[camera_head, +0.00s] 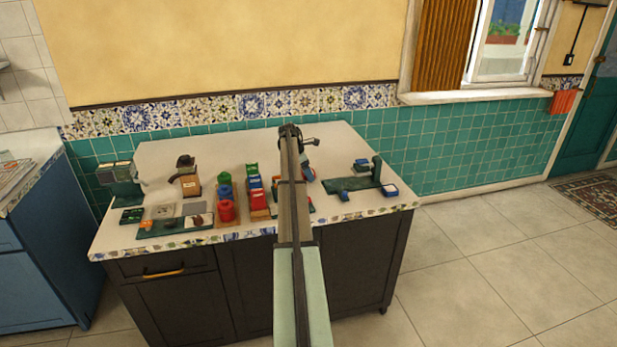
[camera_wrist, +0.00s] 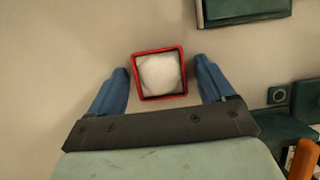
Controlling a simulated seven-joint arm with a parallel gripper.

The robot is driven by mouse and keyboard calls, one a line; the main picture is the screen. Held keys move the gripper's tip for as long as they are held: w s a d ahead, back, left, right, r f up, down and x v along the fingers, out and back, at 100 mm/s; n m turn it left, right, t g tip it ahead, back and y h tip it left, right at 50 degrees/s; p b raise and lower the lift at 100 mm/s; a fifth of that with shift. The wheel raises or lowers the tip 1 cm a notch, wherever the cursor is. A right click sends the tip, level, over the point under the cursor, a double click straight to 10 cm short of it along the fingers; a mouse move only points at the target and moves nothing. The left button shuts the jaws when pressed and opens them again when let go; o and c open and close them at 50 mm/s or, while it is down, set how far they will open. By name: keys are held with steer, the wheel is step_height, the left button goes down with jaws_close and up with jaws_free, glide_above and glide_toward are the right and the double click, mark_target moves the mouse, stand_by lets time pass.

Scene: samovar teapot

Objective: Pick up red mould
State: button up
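The red mould (camera_wrist: 135,88) shows in the wrist view as a square red frame with a whitish, rounded filling, on a pale countertop. My gripper (camera_wrist: 162,66) is open, with one blue finger to the left of the mould and one to the right. The left finger appears very near the mould's edge; a wider gap shows at the right. I cannot tell the height of the fingers above the counter. In the head view, my arm reaches over the worktop and I cannot make out this mould or the fingertips clearly.
On the worktop (camera_head: 330,137), red round pieces (camera_head: 227,210), blue and green blocks and a dark machine (camera_head: 187,165) stand left of my arm. A dark green stand (camera_head: 377,168) stands to the right. The wrist view shows a green tray (camera_wrist: 240,10) at top right. Bare counter lies left of the mould.

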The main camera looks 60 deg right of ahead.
steer(key=c, duration=1)
steer(key=shift+r, duration=0.1)
